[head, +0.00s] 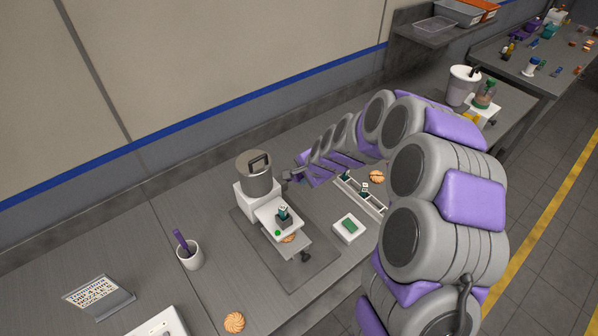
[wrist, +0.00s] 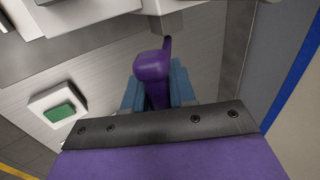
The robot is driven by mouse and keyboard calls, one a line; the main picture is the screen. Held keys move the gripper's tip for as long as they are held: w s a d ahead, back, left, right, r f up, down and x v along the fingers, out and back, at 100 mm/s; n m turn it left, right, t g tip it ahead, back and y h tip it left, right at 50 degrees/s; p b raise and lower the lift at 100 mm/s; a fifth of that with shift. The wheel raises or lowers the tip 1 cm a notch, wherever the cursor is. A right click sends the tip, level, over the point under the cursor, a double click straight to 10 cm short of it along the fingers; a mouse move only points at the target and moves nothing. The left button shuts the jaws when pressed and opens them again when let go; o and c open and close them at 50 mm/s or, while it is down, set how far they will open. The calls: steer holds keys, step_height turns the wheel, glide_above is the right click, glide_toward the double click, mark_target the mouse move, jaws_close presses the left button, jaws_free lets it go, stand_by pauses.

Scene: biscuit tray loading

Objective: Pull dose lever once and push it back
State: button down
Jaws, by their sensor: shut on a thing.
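The dosing machine has a white body (head: 245,197) with a metal hopper (head: 258,181) on top, left of my arm in the head view. My gripper (head: 291,175) is at the hopper's right side there, small and partly hidden by my arm. In the wrist view my gripper (wrist: 157,90) has its blue fingers shut on either side of the purple knob of the dose lever (wrist: 153,66). The lever cannot be made out clearly in the head view.
A biscuit (head: 289,239) lies under the machine's front. A white box with a green pad (head: 349,228) and a narrow rack (head: 362,196) stand to the right. A cup (head: 190,255), a sign (head: 98,296) and a loose biscuit (head: 234,322) are on the left. The wall runs behind.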

steer(key=shift+s+d+f, duration=0.4)
steer(key=shift+s+f, duration=0.3)
steer(key=shift+f, duration=0.05)
steer(key=shift+s+d+f, duration=0.35)
steer(key=shift+s+f, duration=0.3)
steer(key=shift+f, duration=0.2)
steer(key=c, duration=1.1)
jaws_free()
steer(key=shift+s, duration=0.1)
steer(key=shift+o, duration=0.3)
steer(key=shift+w+a, duration=0.1)
steer(key=shift+w, duration=0.25)
steer(key=p+v, duration=0.1)
steer(key=v, duration=1.6)
steer(key=shift+r, duration=0.3)
steer(key=shift+w, duration=0.1)
